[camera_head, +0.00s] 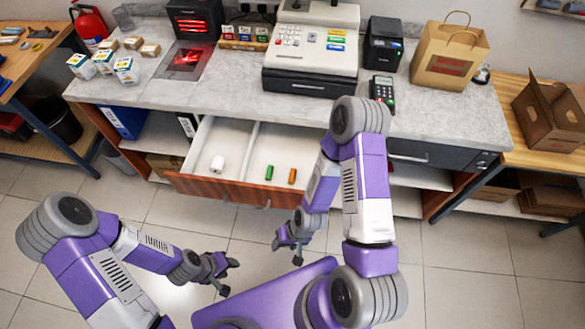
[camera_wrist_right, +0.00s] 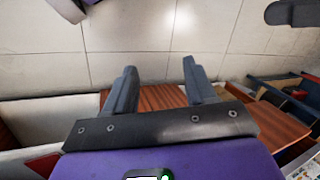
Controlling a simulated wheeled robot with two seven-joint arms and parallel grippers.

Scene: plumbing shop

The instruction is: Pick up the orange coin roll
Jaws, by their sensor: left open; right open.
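The orange coin roll (camera_head: 292,176) lies in the right compartment of the open drawer (camera_head: 215,187) under the counter. A green coin roll (camera_head: 268,172) lies just left of it, apart from it. My right gripper (camera_head: 287,252) is open and empty, in front of the drawer, nearer to me than the roll. In the right wrist view its two fingers (camera_wrist_right: 160,82) stand apart, with the brown wooden drawer front (camera_wrist_right: 160,97) showing between them; the roll does not show there. My left gripper (camera_head: 230,277) is open and empty over the floor, further left and nearer to me.
The marble counter (camera_head: 225,98) overhangs the drawer's back and bears a cash register (camera_head: 312,50), a card reader (camera_head: 382,90) and a paper bag (camera_head: 450,55). The tiled floor (camera_head: 470,270) is clear at right.

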